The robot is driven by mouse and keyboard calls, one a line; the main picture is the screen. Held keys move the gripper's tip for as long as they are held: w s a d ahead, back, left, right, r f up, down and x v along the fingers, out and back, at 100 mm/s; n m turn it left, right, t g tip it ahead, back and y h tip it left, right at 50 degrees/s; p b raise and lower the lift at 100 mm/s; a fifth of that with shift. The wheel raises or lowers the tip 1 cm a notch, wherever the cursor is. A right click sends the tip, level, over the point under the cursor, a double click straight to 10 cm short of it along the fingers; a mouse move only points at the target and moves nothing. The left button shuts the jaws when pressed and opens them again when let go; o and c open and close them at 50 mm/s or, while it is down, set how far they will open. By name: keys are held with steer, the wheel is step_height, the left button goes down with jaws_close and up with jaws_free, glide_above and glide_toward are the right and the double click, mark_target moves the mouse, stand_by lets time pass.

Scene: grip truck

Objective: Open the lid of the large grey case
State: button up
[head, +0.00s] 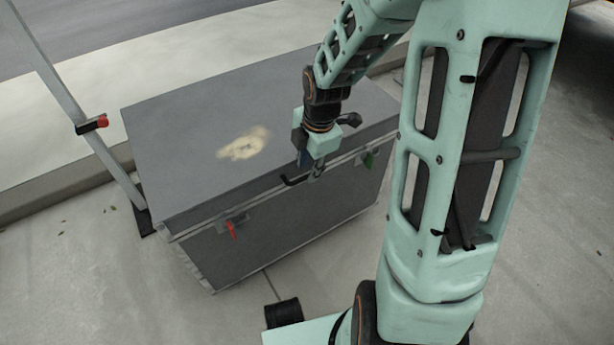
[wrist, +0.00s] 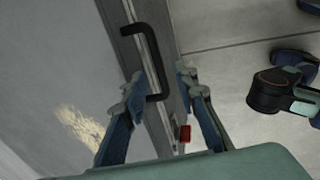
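The large grey case (head: 300,225) stands on the pavement with its lid (head: 190,115) down. The lid has a pale worn patch on top. A black handle (head: 293,181) sits at the lid's front edge and also shows in the wrist view (wrist: 157,52). A red latch (head: 231,229) is left of the handle and a green latch (head: 369,160) right of it. My gripper (wrist: 159,78) is open at the front edge, its fingertips on either side of the handle's near end in the wrist view. I cannot tell whether they touch it.
A kerb (head: 60,188) runs behind the case. The pavement in front of the case is mostly clear, apart from my own base.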

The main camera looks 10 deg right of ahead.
mark_target(306, 176)
steer(key=shift+w+a+f+b, duration=0.15)
steer(key=shift+f+b, duration=0.1)
steer(key=shift+f, duration=0.55)
steer(key=shift+w+d+f+b, duration=0.1)
steer(key=shift+w+f+b, duration=0.1)
steer(key=shift+f, duration=0.55)
jaws_close()
